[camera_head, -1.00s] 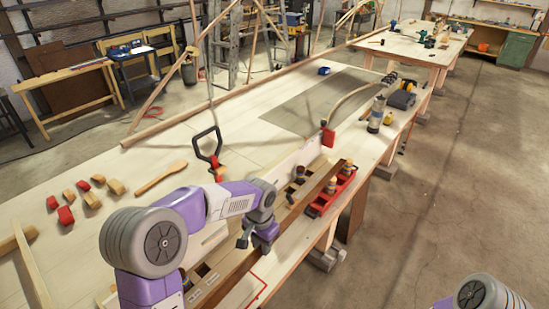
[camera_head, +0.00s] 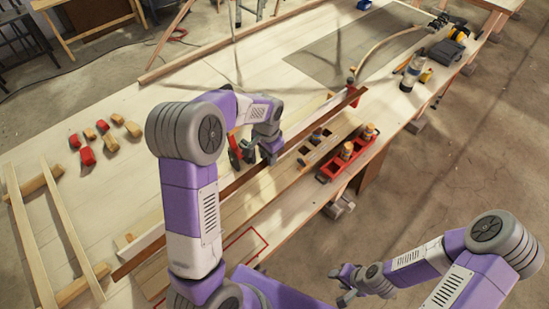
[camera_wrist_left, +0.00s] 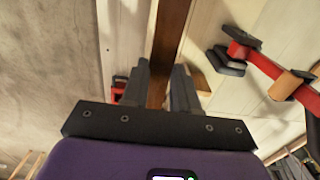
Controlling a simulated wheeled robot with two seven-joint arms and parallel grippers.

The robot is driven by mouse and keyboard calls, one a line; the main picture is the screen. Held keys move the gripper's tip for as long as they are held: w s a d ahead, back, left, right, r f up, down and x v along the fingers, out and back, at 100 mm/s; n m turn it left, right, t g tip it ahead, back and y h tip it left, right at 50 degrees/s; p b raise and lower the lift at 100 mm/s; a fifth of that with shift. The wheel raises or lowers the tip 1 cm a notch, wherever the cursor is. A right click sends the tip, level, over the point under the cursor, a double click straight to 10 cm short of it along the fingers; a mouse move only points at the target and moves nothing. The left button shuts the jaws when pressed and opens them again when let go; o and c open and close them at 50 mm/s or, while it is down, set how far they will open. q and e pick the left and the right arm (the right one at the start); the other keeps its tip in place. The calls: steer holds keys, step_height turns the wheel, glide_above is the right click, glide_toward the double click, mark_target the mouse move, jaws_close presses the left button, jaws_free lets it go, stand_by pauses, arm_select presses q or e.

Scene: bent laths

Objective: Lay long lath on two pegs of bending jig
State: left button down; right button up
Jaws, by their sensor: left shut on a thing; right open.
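A long dark brown lath (camera_head: 325,118) runs diagonally over the near bench, from lower left to the upright red-topped piece by the curved strip. My left gripper (camera_head: 270,157) is shut on the lath near its middle. In the left wrist view the lath (camera_wrist_left: 170,40) lies between the two fingers (camera_wrist_left: 162,85). A slotted wooden piece (camera_head: 305,160) lies along the bench's right edge, beside the lath. I cannot tell which part is the bending jig, or whether the lath touches any pegs. My right gripper (camera_head: 345,284) is open and empty, low at the front, off the bench.
A red tray (camera_head: 325,175) with orange-topped pieces stands at the bench's right edge. A red clamp (camera_wrist_left: 262,65) lies beside the lath. A curved pale strip (camera_head: 385,42), a bottle (camera_head: 411,73) and several blocks (camera_head: 88,156) are on the bench.

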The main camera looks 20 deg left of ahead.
arm_select(q)
steer(key=w+a+p, duration=0.1)
steer(key=w+a, duration=0.1)
steer(key=a, duration=0.3)
step_height(320, 180, down, 12)
steer(key=b, duration=0.8)
steer(key=shift+d+f+b, duration=0.2)
steer(key=shift+b, duration=0.2)
steer(key=shift+f+b, duration=0.4)
steer(key=shift+f, duration=0.1)
steer(key=c, duration=0.6)
jaws_free()
steer(key=shift+r, duration=0.1)
steer(key=shift+r+p, duration=2.15)
steer(key=shift+r, duration=0.8)
